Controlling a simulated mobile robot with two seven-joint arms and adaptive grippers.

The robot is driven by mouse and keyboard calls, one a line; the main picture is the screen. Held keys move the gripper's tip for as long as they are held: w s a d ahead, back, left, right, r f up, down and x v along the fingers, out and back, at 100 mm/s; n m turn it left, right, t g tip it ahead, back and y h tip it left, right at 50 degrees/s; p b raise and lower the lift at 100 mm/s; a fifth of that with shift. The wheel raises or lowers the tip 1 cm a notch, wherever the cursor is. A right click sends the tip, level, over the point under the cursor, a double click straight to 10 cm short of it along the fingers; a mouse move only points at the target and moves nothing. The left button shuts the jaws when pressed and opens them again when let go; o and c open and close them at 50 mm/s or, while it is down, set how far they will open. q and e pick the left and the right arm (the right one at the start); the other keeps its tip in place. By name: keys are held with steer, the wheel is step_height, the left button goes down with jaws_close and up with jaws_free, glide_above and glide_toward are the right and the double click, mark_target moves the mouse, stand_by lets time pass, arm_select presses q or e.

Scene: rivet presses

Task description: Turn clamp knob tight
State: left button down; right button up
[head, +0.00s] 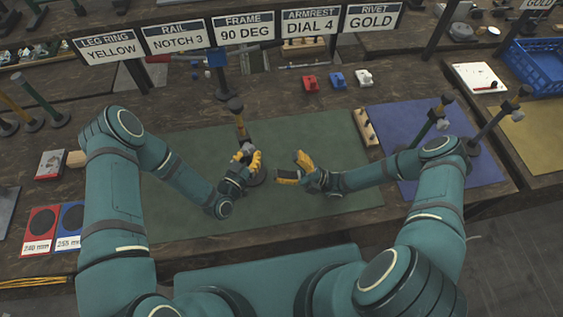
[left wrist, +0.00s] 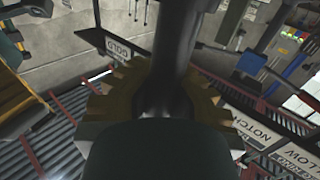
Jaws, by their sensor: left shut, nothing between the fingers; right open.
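My left gripper is shut beside the post, with nothing held. In the left wrist view a thick dark cylinder (left wrist: 176,65) runs up the middle, between the view and the brownish fingers. Whether the fingers touch the post or knob I cannot tell. My right gripper (head: 293,170) is open and empty, to the right of the post.
Label signs such as the frame sign (head: 243,28) stand behind. The mat's front left is clear.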

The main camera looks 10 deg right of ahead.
arm_select(q)
steer(key=c, duration=1.1)
jaws_free()
steer(key=shift+o, duration=0.2)
